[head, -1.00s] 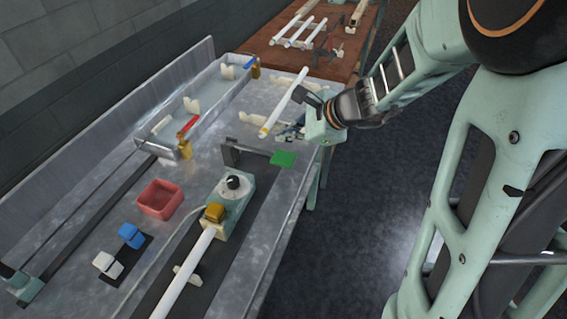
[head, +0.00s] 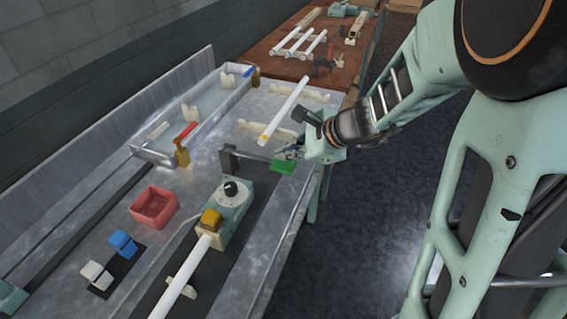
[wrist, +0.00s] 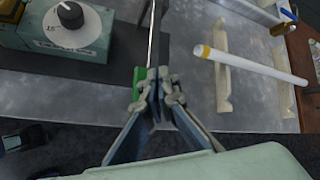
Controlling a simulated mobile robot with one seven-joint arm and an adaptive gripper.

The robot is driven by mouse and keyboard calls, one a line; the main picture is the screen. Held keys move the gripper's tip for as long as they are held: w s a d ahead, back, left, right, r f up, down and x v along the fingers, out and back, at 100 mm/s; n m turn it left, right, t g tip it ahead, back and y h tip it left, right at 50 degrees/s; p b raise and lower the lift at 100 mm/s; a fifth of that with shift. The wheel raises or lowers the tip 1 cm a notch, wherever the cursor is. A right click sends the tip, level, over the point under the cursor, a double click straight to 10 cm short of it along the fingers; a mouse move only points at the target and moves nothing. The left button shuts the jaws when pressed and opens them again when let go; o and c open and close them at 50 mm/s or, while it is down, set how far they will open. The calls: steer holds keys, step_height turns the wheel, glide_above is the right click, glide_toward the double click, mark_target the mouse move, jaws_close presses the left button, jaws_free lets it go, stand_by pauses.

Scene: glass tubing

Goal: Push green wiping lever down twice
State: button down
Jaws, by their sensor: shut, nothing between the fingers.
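The green wiping lever is a flat green pad (head: 283,167) on the end of a thin arm. This arm reaches from a dark upright bracket (head: 228,158) near the middle of the bench. My gripper (head: 286,154) is shut and empty, with its fingertips close by the pad's far side in the head view. In the wrist view my shut fingertips (wrist: 157,82) overlap the green pad (wrist: 140,80), which shows partly behind and to their left. I cannot tell whether they touch it.
A white tube with a yellow band (head: 283,110) rests on cream supports beyond the pad. A machine with a dial (head: 232,190) stands in front of it. A water tray (head: 205,112) and red bin (head: 154,208) are left. The bench's right edge is near.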

mark_target(289, 167)
stand_by(0.8)
steer(key=shift+f+b, duration=0.45)
steer(key=shift+b, duration=0.1)
steer(key=shift+f+b, duration=2.25)
steer(key=shift+b, duration=0.15)
stand_by(1.8)
stand_by(0.5)
steer(key=shift+r+p, duration=2.25)
steer(key=shift+r, duration=0.5)
steer(key=shift+r+p, duration=2.05)
steer(key=shift+r, duration=0.4)
